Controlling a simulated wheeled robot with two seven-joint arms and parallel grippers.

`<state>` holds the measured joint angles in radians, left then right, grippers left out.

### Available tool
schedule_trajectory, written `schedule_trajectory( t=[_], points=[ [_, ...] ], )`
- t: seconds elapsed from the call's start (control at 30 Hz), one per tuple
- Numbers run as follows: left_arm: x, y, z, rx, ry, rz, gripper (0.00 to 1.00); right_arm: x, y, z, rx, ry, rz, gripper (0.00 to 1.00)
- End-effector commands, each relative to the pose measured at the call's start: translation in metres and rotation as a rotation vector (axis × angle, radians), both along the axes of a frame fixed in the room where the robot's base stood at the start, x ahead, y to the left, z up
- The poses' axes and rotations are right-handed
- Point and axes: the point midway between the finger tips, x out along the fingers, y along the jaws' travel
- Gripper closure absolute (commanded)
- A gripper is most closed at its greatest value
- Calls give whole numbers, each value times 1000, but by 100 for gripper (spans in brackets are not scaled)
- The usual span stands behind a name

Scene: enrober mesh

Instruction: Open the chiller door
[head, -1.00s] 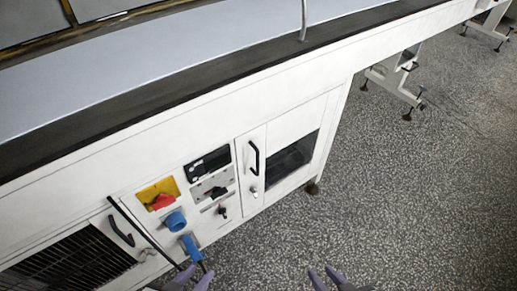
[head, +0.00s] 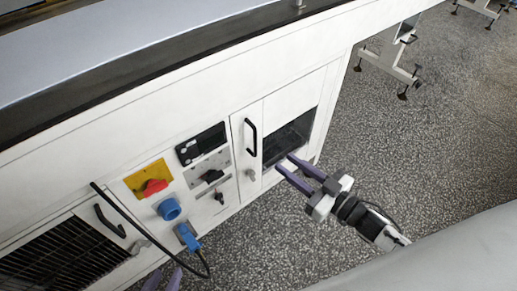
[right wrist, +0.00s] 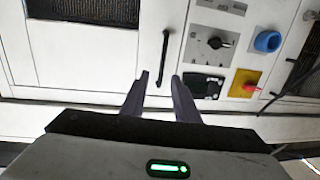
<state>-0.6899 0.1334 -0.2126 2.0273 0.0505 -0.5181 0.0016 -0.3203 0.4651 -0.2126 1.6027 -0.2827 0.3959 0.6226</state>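A narrow white door (head: 246,165) on the machine's front looks shut and flush. It carries a black upright bar handle (head: 252,136) and a small metal latch below it. My right gripper (head: 285,162) is open and empty, in front of the dark window right of that door. In the right wrist view the handle (right wrist: 165,58) shows beyond the gap between my right fingers (right wrist: 160,77), with no visible contact. A second black handle (head: 108,221) is on a panel at the lower left.
Left of the door are a control panel (head: 208,171), a red switch on a yellow plate (head: 149,181), a blue socket (head: 169,209) and a blue plug (head: 187,237) with a black cable. A conveyor (head: 150,45) runs above. Speckled floor (head: 420,150) is free at right.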

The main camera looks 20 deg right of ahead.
Motion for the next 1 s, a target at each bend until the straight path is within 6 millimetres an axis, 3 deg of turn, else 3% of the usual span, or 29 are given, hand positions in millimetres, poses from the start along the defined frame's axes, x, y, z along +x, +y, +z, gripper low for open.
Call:
schedule_trajectory(
  t=[0.23, 0.7, 1.0],
  points=[
    [2, 0, -3, 0, -7, -4, 69, 18, 4, 10, 25, -60, 87, 72],
    [-7, 0, -17, -1, 13, -5, 69, 85, 45, 10, 27, -58, 83, 72],
    [-6, 0, -17, -2, 11, -5, 69, 95, 52, 10, 25, -57, 83, 72]
  ],
)
